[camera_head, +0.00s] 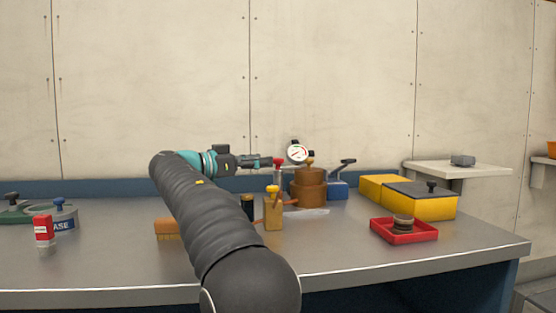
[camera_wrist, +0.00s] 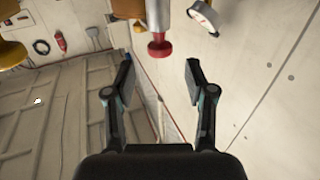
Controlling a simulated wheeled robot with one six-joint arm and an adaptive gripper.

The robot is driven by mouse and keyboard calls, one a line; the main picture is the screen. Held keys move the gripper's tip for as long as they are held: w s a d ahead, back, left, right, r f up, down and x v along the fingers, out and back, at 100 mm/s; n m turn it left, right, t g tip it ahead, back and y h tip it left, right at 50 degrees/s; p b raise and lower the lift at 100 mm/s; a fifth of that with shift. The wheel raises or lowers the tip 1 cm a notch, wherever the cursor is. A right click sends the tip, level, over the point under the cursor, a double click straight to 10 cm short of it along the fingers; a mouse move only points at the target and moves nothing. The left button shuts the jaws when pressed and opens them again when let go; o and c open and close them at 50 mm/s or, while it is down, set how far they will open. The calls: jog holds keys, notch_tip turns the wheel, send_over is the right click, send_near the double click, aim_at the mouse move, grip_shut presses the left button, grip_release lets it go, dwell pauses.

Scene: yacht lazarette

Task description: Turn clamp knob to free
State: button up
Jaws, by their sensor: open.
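A red knob (camera_head: 278,161) tops a pale upright cylinder on the bench. In the wrist view the red knob (camera_wrist: 160,46) lies just past my fingertips, roughly centred between them and apart from both. My gripper (camera_head: 266,161) is held sideways above the bench at about the knob's height. In the wrist view my gripper (camera_wrist: 158,75) is open, with nothing between its fingers. A yellow knob (camera_head: 273,188) tops a tan block in front of the red one. No marking shows which knob is the clamp's or its turned position.
A dial gauge (camera_head: 298,152) and a copper-brown pot (camera_head: 308,186) stand close to the red knob. A blue block with a black lever (camera_head: 338,189) is to their right. A yellow case (camera_head: 432,208) and a red tray (camera_head: 404,236) stand farther right.

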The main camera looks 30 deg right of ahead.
aim_at(274, 160)
jog(key=shift+w+d, duration=0.2)
jog(key=shift+d, duration=1.35)
jog(key=shift+w+d, duration=0.15)
jog(key=shift+d, duration=1.35)
grip_shut()
